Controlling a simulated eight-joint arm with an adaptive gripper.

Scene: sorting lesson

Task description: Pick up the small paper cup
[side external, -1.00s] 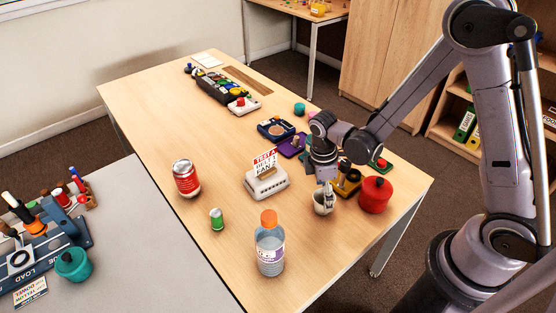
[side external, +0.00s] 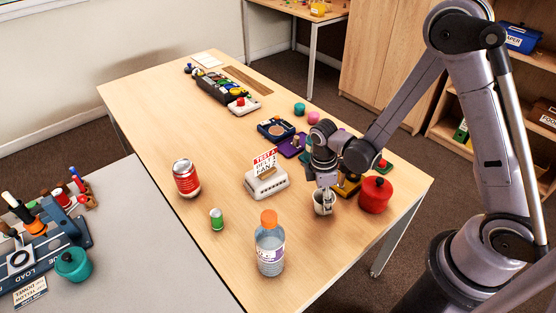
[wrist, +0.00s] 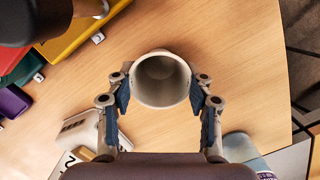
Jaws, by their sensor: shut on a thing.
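The small paper cup (side external: 318,207) is whitish and stands upright near the right part of the wooden table. In the wrist view the cup (wrist: 161,104) shows its open, empty mouth between the fingers. My gripper (side external: 325,198) reaches down over it from above. In the wrist view my gripper (wrist: 161,90) has one blue-padded finger on each side of the cup, shut on it. The cup's base is hidden in the wrist view, and I cannot tell whether it touches the table.
A red pot (side external: 375,194) stands close right of the cup. A white box with a sign (side external: 267,182) is to its left. The table's left middle is clear.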

